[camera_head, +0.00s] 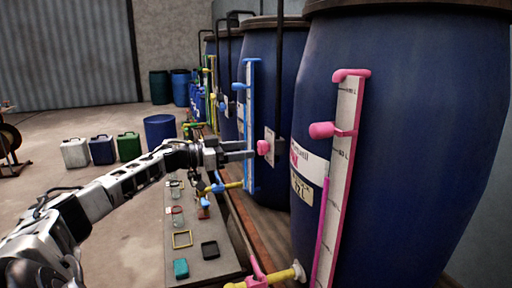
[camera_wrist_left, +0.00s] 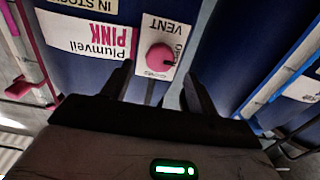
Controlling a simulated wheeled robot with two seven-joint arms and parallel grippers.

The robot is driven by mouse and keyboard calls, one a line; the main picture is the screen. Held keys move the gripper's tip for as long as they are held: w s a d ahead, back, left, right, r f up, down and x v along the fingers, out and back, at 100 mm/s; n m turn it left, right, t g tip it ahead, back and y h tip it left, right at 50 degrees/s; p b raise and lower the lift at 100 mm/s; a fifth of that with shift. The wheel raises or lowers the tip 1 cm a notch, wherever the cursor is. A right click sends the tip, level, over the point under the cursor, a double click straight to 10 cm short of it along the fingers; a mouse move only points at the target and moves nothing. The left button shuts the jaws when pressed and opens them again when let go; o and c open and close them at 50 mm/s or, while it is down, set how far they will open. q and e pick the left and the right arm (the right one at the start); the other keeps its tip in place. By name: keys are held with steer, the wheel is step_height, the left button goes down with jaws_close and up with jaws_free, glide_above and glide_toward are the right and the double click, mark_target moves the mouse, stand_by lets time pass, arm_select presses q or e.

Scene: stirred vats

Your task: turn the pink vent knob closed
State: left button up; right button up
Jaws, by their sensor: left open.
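The pink vent knob (camera_head: 263,147) sticks out from a small plate on the side of a blue vat (camera_head: 405,130). In the left wrist view the knob (camera_wrist_left: 160,57) is round and sits on a white plate marked VENT, with lettering upside down. A dark pointer mark shows on the knob's right side. My left gripper (camera_head: 249,150) points at the knob with its fingers apart. In the wrist view the knob lies ahead, between the lines of the two fingers (camera_wrist_left: 158,78), with nothing held. My right gripper is not in view.
A pink-framed level gauge (camera_head: 337,180) with another pink knob (camera_head: 321,130) stands right of the vent. A blue gauge (camera_head: 250,120) stands behind. A grey bench (camera_head: 220,265) with small frames lies below my arm. Jerrycans (camera_head: 102,149) stand on open floor at left.

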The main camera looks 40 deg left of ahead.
mark_target(259, 148)
arm_select(q)
steer(key=shift+p+x, duration=0.4)
steer(key=shift+x, duration=1.85)
steer(key=c, duration=1)
